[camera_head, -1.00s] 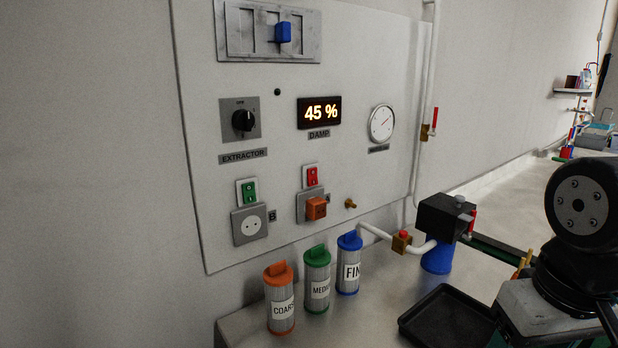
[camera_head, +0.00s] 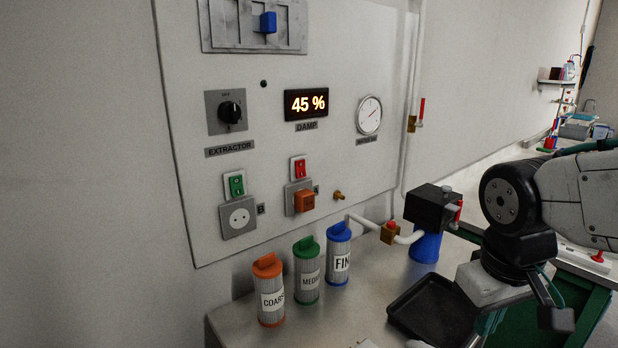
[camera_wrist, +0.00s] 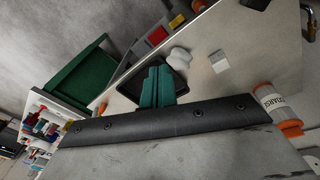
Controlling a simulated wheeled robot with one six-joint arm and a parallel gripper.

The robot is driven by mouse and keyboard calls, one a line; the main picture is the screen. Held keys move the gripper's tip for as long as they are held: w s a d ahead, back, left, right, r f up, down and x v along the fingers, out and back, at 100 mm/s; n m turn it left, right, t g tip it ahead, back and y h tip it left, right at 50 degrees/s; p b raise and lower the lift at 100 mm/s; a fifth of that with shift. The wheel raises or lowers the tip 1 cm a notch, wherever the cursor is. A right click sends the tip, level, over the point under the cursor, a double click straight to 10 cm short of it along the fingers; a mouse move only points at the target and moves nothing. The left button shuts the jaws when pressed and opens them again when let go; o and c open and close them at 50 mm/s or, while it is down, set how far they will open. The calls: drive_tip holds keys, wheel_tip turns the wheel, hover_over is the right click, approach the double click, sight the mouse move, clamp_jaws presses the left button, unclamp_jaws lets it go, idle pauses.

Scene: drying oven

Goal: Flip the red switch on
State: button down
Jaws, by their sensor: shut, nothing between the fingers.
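The red switch (camera_head: 299,168) sits in a white plate on the grey wall panel, above a grey socket holding an orange plug (camera_head: 304,201). The switch is too small to tell which way it is set. My gripper (camera_wrist: 157,84) shows in the wrist view as two green fingers closed together, with nothing between them. It points over the bench, well away from the panel. In the head view my arm is at the right, apart from the switch, and the fingertips are not clear. The switch does not show in the wrist view.
A green switch (camera_head: 236,184) is left of the red one. Orange, green and blue filter canisters (camera_head: 269,290) stand on the bench below. A black tray (camera_head: 432,309), a white pipe and a black valve box (camera_head: 437,208) lie to the right. Space before the panel is clear.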

sight(302, 175)
drive_tip(key=w+a+n+t+y, duration=0.1)
drive_tip(key=w+n+t, duration=0.4)
drive_tip(key=w, duration=0.6)
drive_tip(key=w+a+n+t, duration=0.25)
drive_tip(key=w+n, duration=0.35)
drive_tip(key=w, duration=0.5)
drive_tip(key=w+a+r+n+t+y, duration=0.3)
drive_tip(key=a+r+n+t+y, duration=0.2)
drive_tip(key=a+r+n+y, duration=0.4)
drive_tip(key=a+n, duration=0.1)
drive_tip(key=n, duration=0.2)
drive_tip(key=shift+w+a+n, duration=0.3)
drive_tip(key=shift+w+a, duration=0.05)
drive_tip(key=shift+r, duration=0.1)
drive_tip(key=x, duration=1.4)
drive_tip(key=shift+a+r, duration=0.1)
drive_tip(key=shift+r, duration=0.05)
